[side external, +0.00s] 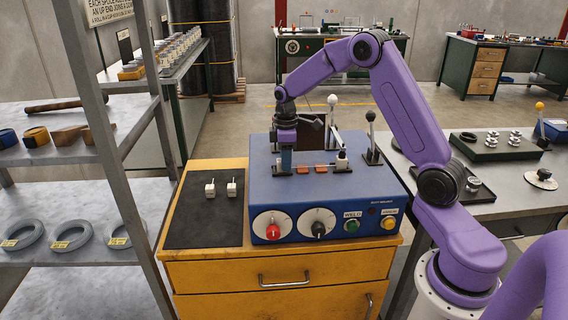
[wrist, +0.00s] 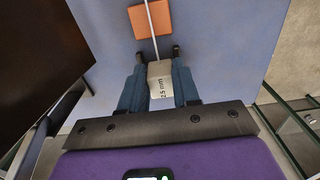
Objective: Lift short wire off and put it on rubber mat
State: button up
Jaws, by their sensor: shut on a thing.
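My gripper (side external: 286,168) points down over the left side of the blue welder's top. In the wrist view its two blue fingers (wrist: 159,62) are shut on a pale block marked "2.5 mm" (wrist: 161,82). A thin light wire (wrist: 152,20) runs from this block across an orange pad (wrist: 150,22). I cannot tell whether the wire touches the pad. In the side view the fingers hide the block. The dark rubber mat (side external: 204,228) lies on the yellow cabinet to the left of the welder. Two white wire blocks (side external: 210,189) (side external: 231,188) stand near its middle.
The blue welder (side external: 350,190) has upright levers (side external: 372,130) and a clamp (side external: 342,162) to the right of my gripper. Orange pads (side external: 321,169) lie on its top. A metal shelf (side external: 110,150) stands left of the mat. The mat's front half is clear.

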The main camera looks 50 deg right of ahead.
jog(key=shift+r, duration=0.1)
jog(key=shift+r, duration=0.55)
notch_tip(320, 180, up, 2)
jog(key=shift+r, duration=0.1)
jog(key=s+a+r, duration=0.3)
jog(key=s+r, duration=0.6)
jog(key=s, duration=0.5)
jog(key=w+a+f, duration=0.3)
jog(key=w+a, duration=0.2)
jog(key=w, duration=0.3)
jog(key=w+a+f, duration=0.2)
jog(key=w+a, duration=0.3)
jog(key=w, duration=0.3)
jog(key=w+a+f, duration=0.9)
jog(key=a+f, duration=0.3)
jog(key=a, duration=0.1)
notch_tip(320, 180, down, 10)
jog(key=shift+d, duration=0.1)
jog(key=shift+f, duration=0.1)
